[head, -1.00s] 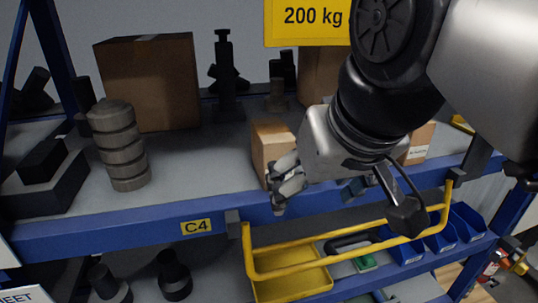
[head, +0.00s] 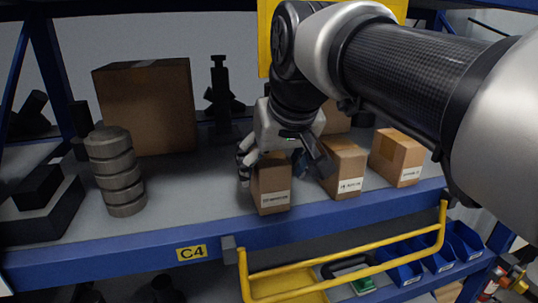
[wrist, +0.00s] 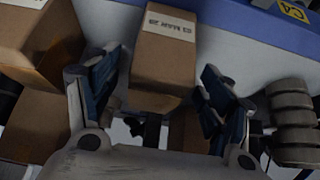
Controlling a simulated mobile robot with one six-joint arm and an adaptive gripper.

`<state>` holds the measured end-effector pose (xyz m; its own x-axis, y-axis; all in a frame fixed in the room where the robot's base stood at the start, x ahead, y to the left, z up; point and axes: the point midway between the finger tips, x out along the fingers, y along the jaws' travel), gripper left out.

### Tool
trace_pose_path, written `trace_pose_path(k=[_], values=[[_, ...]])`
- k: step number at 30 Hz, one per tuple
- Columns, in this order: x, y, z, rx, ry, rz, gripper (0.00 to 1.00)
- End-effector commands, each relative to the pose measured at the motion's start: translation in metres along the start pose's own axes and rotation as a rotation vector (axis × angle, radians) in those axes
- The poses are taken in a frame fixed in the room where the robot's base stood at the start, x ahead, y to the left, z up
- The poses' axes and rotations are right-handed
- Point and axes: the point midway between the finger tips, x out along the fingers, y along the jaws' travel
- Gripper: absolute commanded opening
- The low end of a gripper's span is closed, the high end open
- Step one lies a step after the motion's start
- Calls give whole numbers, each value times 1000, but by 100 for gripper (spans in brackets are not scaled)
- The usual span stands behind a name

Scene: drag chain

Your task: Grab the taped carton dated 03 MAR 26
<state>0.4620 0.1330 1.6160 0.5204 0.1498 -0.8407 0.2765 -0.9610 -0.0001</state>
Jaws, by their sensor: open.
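The brown carton (head: 270,187) with a white label stands at the shelf's front, leftmost of three small cartons. In the wrist view, its label on the carton (wrist: 163,60) seems to read 03 MAR 26; in the head view the print is too small to read. In the wrist view my gripper (wrist: 161,78) is open, with one finger on each side of the carton. Gaps show beside the fingers, mainly on the right. I cannot make out tape on this carton.
A second carton (head: 343,168) stands close on the right, near one finger; a third carton (head: 397,158) is farther right. A ribbed grey cylinder (head: 116,172) and a large box (head: 147,105) stand left. The blue shelf edge (head: 120,257) and yellow rail (head: 345,265) lie in front.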

Motion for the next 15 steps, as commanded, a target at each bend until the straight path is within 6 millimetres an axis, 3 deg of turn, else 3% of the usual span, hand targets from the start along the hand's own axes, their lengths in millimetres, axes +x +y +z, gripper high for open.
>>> trace_pose_path(k=[7,15], values=[[41,0,-1,0,-3,0,73],[51,0,-1,0,0,0,73]])
